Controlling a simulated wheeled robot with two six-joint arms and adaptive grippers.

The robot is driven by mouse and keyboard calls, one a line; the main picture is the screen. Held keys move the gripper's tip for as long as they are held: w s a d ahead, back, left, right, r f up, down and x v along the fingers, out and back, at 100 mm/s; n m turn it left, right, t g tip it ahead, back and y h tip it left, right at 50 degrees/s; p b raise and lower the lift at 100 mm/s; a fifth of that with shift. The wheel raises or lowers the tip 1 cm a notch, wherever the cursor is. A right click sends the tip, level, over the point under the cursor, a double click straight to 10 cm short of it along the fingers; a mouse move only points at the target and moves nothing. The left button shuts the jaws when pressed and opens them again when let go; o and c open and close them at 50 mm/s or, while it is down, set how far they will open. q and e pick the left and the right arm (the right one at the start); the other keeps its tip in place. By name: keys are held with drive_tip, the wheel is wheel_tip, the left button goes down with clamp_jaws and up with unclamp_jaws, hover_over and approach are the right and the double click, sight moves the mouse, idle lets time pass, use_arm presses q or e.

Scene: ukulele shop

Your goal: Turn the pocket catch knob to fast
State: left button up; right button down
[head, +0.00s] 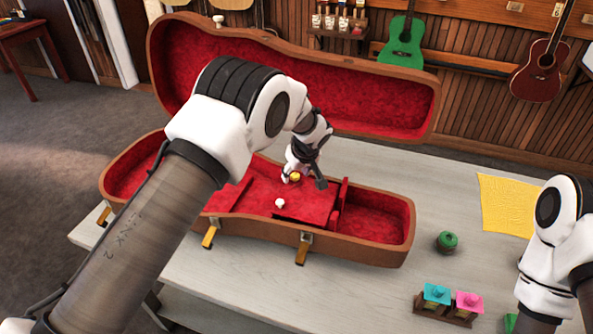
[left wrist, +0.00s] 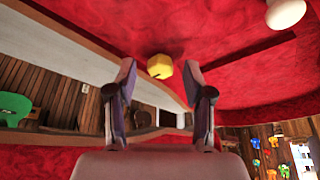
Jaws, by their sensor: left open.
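The ukulele case (head: 360,250) lies open on the table, with red lining and a raised lid. Inside is a red pocket lid (head: 306,206) with a white round knob (head: 280,203), also in the left wrist view (left wrist: 285,14). A small faceted yellow knob (head: 295,177), which looks like the pocket catch knob, is beside it. My left gripper (head: 304,181) is open over the case at the yellow knob. In the left wrist view the yellow knob (left wrist: 159,66) shows between the fingertips, with a small dark mark. I cannot tell whether the fingers touch it. My right gripper is out of view.
The raised case lid (head: 390,112) stands behind my left arm. On the table to the right are a green round object (head: 447,242), small boxes with cyan (head: 436,293) and pink (head: 468,303) tops, and a yellow cloth (head: 507,205). My right arm is at the right edge.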

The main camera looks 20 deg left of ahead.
use_arm(q)
clamp_jaws()
